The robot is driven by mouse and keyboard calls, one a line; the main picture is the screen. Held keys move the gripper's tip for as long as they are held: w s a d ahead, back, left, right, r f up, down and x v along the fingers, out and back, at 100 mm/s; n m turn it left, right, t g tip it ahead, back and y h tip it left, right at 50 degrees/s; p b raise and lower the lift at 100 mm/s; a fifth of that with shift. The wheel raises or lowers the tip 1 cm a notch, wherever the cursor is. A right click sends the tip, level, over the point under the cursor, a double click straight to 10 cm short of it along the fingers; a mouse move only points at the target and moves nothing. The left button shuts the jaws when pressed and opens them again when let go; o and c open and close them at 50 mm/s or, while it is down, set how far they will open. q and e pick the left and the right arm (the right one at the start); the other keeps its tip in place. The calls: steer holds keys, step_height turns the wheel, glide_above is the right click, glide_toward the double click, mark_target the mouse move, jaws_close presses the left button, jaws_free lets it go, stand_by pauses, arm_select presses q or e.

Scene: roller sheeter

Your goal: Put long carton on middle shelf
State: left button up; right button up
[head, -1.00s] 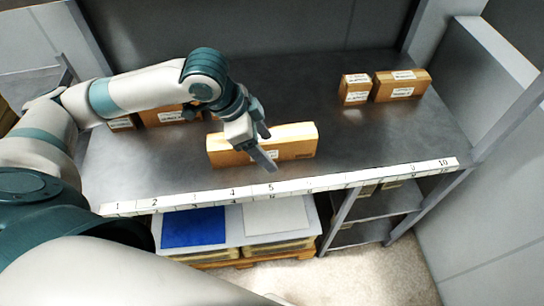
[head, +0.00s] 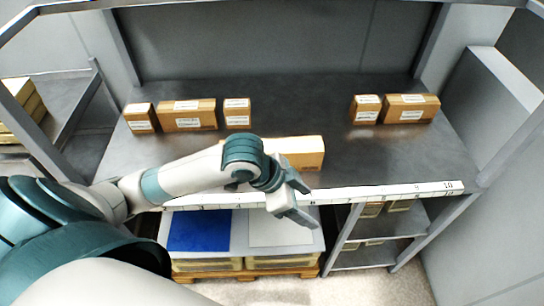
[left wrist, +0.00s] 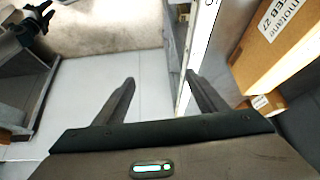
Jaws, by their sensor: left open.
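The long carton (head: 302,152) lies on the numbered metal shelf (head: 330,105), near its front edge. My left arm hides its left part in the head view. My left gripper (head: 307,205) is open and empty, in front of the shelf edge and apart from the carton. In the left wrist view its two fingers (left wrist: 160,85) stand apart with nothing between them. A large labelled carton (left wrist: 280,45) is to their right there; I cannot tell for sure that it is the long one. A dark gripper shape at the top left of that view (left wrist: 35,28) seems to be my right gripper, its jaws unclear.
Three cartons (head: 188,115) stand at the back left of the shelf and two (head: 403,109) at the back right. Below are a pallet with blue (head: 200,230) and white sheets and a lower rack (head: 380,225). The shelf's middle back is clear.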

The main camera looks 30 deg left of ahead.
arm_select(q)
steer(key=s+a+f+n+y, duration=0.2)
steer(key=s+a+f+n, duration=0.2)
steer(key=s+f, duration=0.45)
steer(key=s+a+f+n+y, duration=0.35)
steer(key=s+f, duration=0.25)
steer(key=f, duration=0.6)
steer(key=s+a+f+g+b, duration=0.1)
steer(key=s+f, duration=0.2)
steer(key=f, duration=1.1)
steer(key=s+f+g+b, duration=0.1)
steer(key=s+f, duration=0.2)
steer(key=f, duration=1.1)
steer(key=s+a+f+g, duration=0.1)
steer(key=s+a+f, duration=0.2)
steer(key=s+f, duration=1.2)
steer(key=shift+s+b, duration=0.4)
steer(key=shift+s, duration=0.4)
arm_select(e)
steer(key=f, duration=0.2)
steer(key=shift+s+d+f, duration=0.1)
steer(key=shift+d+f, duration=0.15)
steer(key=shift+f, duration=0.1)
arm_select(q)
steer(key=shift+n, duration=0.25)
